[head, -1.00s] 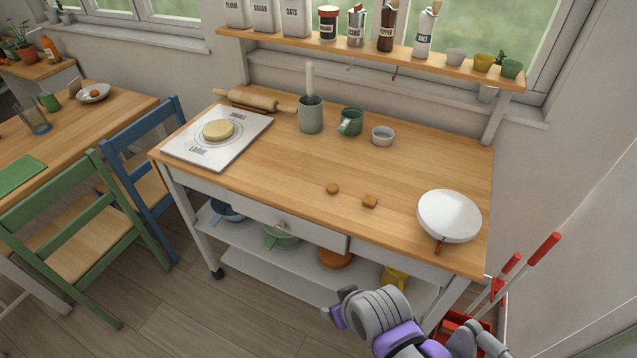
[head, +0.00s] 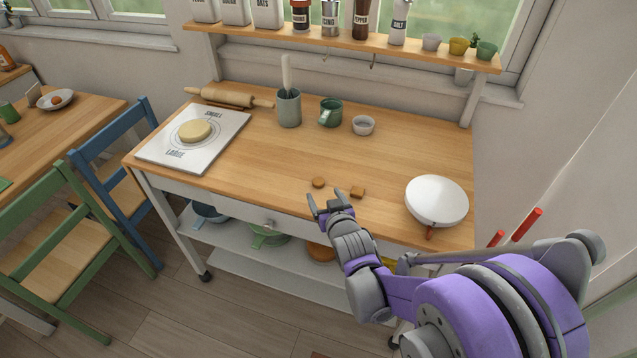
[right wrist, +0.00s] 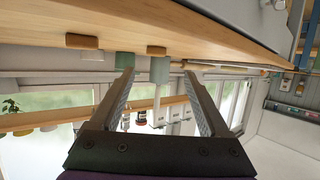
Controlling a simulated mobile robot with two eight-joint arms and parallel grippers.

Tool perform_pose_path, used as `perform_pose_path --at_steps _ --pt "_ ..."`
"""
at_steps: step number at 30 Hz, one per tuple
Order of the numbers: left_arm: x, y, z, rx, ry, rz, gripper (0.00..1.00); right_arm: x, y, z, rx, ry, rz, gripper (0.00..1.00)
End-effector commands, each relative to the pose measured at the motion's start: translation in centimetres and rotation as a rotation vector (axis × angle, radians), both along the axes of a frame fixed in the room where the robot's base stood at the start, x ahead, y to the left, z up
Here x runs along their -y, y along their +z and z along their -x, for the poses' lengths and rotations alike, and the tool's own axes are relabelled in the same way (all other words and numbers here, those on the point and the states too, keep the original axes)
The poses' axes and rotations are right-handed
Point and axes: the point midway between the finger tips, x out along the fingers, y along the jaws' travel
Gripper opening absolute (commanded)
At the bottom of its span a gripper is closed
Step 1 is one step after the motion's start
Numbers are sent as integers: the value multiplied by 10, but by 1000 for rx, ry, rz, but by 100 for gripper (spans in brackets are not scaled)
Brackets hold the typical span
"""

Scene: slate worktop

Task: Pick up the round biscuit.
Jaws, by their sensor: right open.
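The round biscuit (head: 318,183) is small and brown and lies on the wooden top of the worktable, near its front edge. A square biscuit (head: 357,192) lies just to its right. My right gripper (head: 326,197) is open and empty at the table's front edge, just in front of the round biscuit and apart from it. In the right wrist view, which is upside down, the round biscuit (right wrist: 156,50) shows between and beyond the open fingers, and the square biscuit (right wrist: 83,41) is off to the left. My left gripper is not in view.
A white pan (head: 436,201) sits at the table's right. A grey-green utensil pot (head: 289,108), a green mug (head: 330,112) and a small white bowl (head: 363,125) stand behind the biscuits. A white board (head: 158,150) with dough lies at the left. The wood around the biscuits is clear.

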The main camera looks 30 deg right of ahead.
Motion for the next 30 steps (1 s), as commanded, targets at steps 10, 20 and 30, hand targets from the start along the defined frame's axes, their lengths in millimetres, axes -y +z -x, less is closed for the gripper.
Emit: perform_pose_path --at_steps 10,20,30 --pt "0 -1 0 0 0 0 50 9 -11 -25 -1 -1 0 79" --pt "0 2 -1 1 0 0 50 24 -26 -59 -1 0 1 79" --pt "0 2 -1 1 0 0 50 25 -28 -63 -1 0 1 74"
